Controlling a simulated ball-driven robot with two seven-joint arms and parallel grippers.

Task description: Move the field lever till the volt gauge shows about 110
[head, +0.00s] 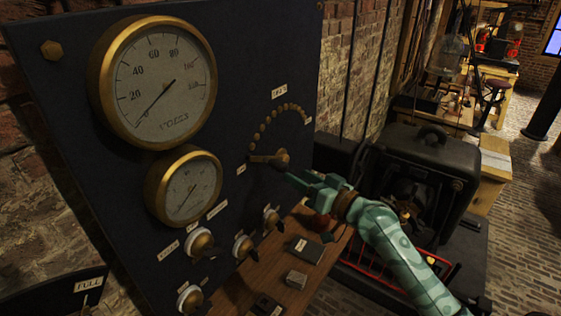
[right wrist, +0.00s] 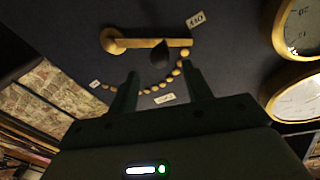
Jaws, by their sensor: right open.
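The volt gauge (head: 150,95) is the large brass-rimmed dial at the upper left of the dark panel. Its needle points down and left, below the 20 mark, near the low end. The field lever (head: 265,159) is a brass bar beside an arc of brass studs; it points left in the head view. In the right wrist view the lever (right wrist: 145,42) shows its round pivot and a dark knob (right wrist: 160,55). My right gripper (head: 291,177) is open; its fingertips (right wrist: 160,70) lie on either side of the knob's line, seemingly just short of it. My left gripper is out of view.
A smaller brass gauge (head: 168,190) sits below the volt gauge. Several knobbed switches (head: 243,246) line the lower panel. A wooden shelf (head: 276,268) below carries small blocks. A dark machine (head: 420,150) stands right of the panel, behind my right arm.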

